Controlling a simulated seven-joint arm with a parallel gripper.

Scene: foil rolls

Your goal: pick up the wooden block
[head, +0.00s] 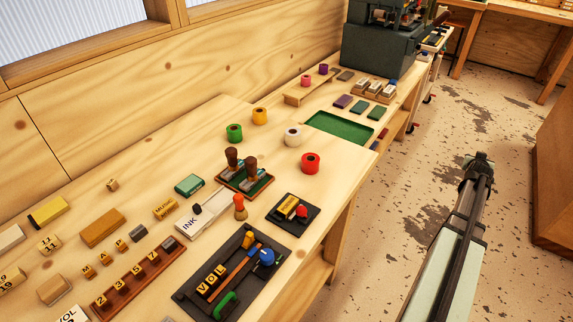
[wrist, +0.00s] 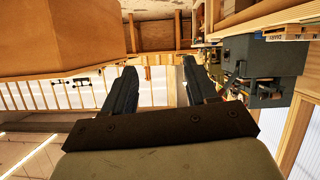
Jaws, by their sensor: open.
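Several plain wooden pieces lie at the left of the bench in the head view, and I cannot tell for sure which is the wooden block. A larger brown wooden block (head: 102,228) lies flat there. A paler wooden block (head: 54,289) is nearer the front, and a small wooden cube (head: 112,184) sits farther back. My gripper (head: 478,160) is at the right, over the floor and well away from the bench top. In the wrist view my gripper (wrist: 160,80) is open, with nothing between its fingers; no wooden block can be made out there.
Lettered blocks, a numbered rack (head: 138,279), a black tray (head: 232,277) and stamps (head: 232,160) crowd the front bench. Colored rolls, including a red roll (head: 310,163), stand beyond. A green tray (head: 339,128) is farther back. Open floor lies right of the bench.

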